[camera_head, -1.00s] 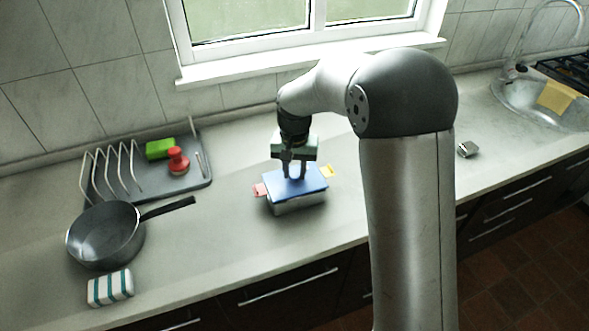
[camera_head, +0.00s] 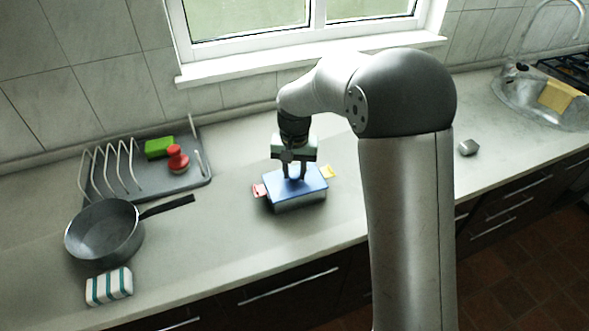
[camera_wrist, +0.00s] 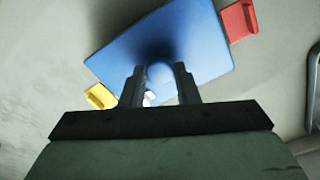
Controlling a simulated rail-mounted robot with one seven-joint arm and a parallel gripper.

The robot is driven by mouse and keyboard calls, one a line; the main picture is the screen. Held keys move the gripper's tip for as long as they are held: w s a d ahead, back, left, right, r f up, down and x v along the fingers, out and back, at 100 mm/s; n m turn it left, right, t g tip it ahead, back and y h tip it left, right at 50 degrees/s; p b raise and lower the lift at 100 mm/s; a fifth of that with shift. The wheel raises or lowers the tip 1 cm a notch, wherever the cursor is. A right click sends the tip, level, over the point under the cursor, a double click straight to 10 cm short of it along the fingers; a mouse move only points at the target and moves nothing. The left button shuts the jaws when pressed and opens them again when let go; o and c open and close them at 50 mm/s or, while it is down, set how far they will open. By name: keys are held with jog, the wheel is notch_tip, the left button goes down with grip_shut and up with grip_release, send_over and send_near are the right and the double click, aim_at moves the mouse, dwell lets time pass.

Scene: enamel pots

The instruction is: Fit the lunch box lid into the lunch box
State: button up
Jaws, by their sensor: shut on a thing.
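The blue lunch box lid (camera_head: 312,186) lies over the top of the metal lunch box (camera_head: 300,203) in the middle of the counter. Whether the lid is fully seated in the rim cannot be told. My gripper (camera_head: 295,174) points down at the lid's middle and is shut on its raised knob. In the wrist view, the fingers (camera_wrist: 160,88) stand on either side of the blue knob (camera_wrist: 160,75), with the lid (camera_wrist: 195,45) spread out beyond. A red clip (camera_head: 259,190) and a yellow clip (camera_head: 327,171) stick out at the box's opposite ends.
A grey pan (camera_head: 104,232) and a striped sponge (camera_head: 109,287) are at the left. A drying tray (camera_head: 190,182) with a wire rack, green sponge (camera_head: 159,147) and red-handled brush (camera_head: 177,158) stands behind. A small grey block (camera_head: 469,148) lies right, near the sink (camera_head: 520,95).

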jog(key=shift+f, duration=0.2)
jog(key=o, duration=1)
jog(key=shift+c, duration=0.2)
jog(key=shift+r, duration=0.1)
notch_tip(320, 180, up, 16)
jog(key=b, duration=0.1)
jog(key=s+d+f, duration=0.3)
jog(key=s+d, duration=0.2)
jog(key=s, duration=0.4)
jog(key=s+d+f+n, duration=0.1)
jog(key=s+d+f, duration=0.3)
jog(key=s, duration=0.5)
jog(key=s+d+f, duration=0.3)
jog(key=s+d, duration=0.3)
jog(key=s, duration=0.4)
jog(key=shift+f, duration=0.4)
